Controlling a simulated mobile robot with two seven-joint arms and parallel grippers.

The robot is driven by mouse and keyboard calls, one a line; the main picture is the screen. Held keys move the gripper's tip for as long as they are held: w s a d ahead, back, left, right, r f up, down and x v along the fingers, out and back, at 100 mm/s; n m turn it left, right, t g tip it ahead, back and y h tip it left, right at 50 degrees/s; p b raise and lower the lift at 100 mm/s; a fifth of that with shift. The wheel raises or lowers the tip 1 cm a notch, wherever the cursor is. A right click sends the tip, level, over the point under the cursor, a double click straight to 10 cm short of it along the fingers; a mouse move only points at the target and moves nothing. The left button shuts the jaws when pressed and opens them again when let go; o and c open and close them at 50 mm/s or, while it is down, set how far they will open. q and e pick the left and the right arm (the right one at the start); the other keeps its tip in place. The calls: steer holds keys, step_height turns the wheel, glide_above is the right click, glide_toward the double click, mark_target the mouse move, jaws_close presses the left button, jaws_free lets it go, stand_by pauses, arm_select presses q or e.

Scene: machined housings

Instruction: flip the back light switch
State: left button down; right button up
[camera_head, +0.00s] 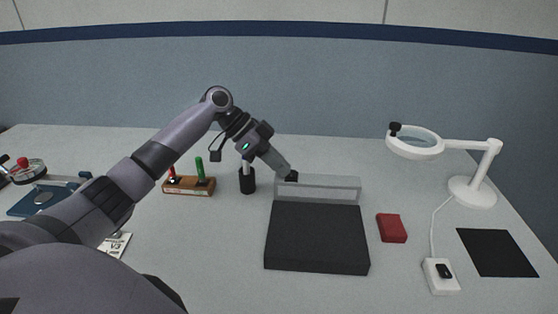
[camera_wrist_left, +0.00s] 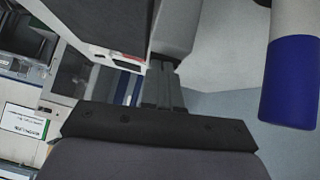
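My left arm reaches in from the left in the head view. Its gripper (camera_head: 290,177) is at the rear left corner of a dark flat box (camera_head: 317,238) with a pale, see-through raised back part (camera_head: 335,188). In the left wrist view the fingers (camera_wrist_left: 163,84) lie close together, with their tips against or near a grey block (camera_wrist_left: 176,28); contact cannot be told. No switch is clearly visible at the fingertips. A white switch box (camera_head: 434,280) with a black rocker (camera_head: 444,271) lies at the front right, well away from the gripper. My right gripper is not in view.
A white magnifier lamp (camera_head: 472,190) stands at the right, its cord running to the switch box. A red block (camera_head: 391,228) and black mat (camera_head: 497,252) lie nearby. A wooden rack (camera_head: 189,187) and black holder (camera_head: 247,182) stand left of the gripper.

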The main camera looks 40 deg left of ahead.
arm_select(q)
steer(key=shift+s+d+f, duration=0.15)
steer(key=shift+d+f, duration=0.2)
steer(key=shift+d, duration=0.05)
steer(key=v, duration=0.8)
steer(key=shift+w+b, duration=0.3)
steer(key=shift+b, duration=0.05)
steer(key=shift+a+r, duration=0.1)
steer(key=shift+a, duration=0.1)
steer(key=shift+s, duration=0.1)
